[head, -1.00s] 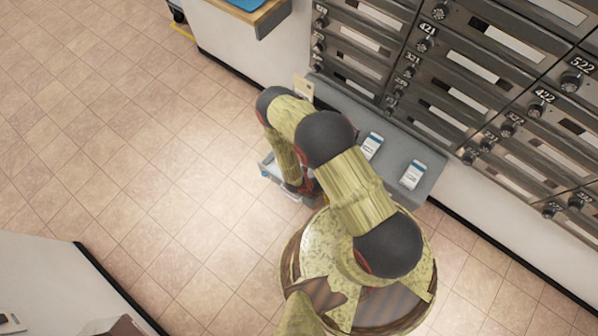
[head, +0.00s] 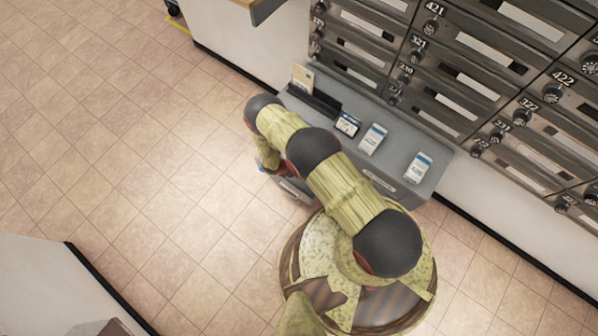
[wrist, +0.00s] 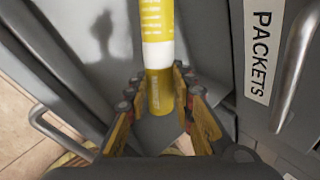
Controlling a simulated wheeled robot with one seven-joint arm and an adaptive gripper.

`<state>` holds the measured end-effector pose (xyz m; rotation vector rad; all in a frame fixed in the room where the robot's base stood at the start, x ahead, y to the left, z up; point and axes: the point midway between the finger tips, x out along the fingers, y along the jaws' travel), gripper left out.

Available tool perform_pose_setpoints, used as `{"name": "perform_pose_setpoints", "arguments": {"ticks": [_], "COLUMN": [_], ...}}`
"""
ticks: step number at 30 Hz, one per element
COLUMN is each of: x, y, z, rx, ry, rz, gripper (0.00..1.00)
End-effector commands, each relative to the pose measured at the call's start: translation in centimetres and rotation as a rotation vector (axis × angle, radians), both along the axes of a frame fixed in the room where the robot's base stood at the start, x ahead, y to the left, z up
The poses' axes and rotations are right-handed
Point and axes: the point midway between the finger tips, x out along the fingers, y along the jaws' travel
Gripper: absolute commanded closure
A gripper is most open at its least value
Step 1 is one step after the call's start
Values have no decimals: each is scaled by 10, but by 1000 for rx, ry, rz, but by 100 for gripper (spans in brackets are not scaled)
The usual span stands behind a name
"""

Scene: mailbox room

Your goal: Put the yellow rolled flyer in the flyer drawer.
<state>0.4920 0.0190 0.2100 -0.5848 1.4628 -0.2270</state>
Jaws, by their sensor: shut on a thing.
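The yellow rolled flyer (wrist: 158,85) is a yellow tube with a white band. In the wrist view it stands between the two fingers and runs up past the top edge. My gripper (wrist: 158,100) is shut on it near its lower visible end. Grey drawer fronts lie around it: one with a bar handle (wrist: 45,125) at left, and one labelled PACKETS (wrist: 260,50) at right. No flyer label is readable, and I cannot tell whether the flyer is inside a drawer. In the head view my arm hides the gripper and flyer.
The grey cabinet (head: 330,125) stands below the wall of numbered mailboxes (head: 440,75). On its top are a black holder with cards (head: 303,78), a dark-and-blue box (head: 348,124) and two white-blue packets (head: 372,139). Tiled floor (head: 130,160) is open at left.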

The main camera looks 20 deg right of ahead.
Motion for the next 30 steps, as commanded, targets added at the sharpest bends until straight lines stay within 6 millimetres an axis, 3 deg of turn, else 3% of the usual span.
{"name": "perform_pose_setpoints", "arguments": {"ticks": [8, 15, 30], "x": [13, 13, 14], "y": [3, 4, 4], "z": [-17, -48, -53], "rx": [0, 0, 0], "ry": [-1, 1, 0], "rz": [0, -1, 0], "gripper": [100, 100, 100]}}
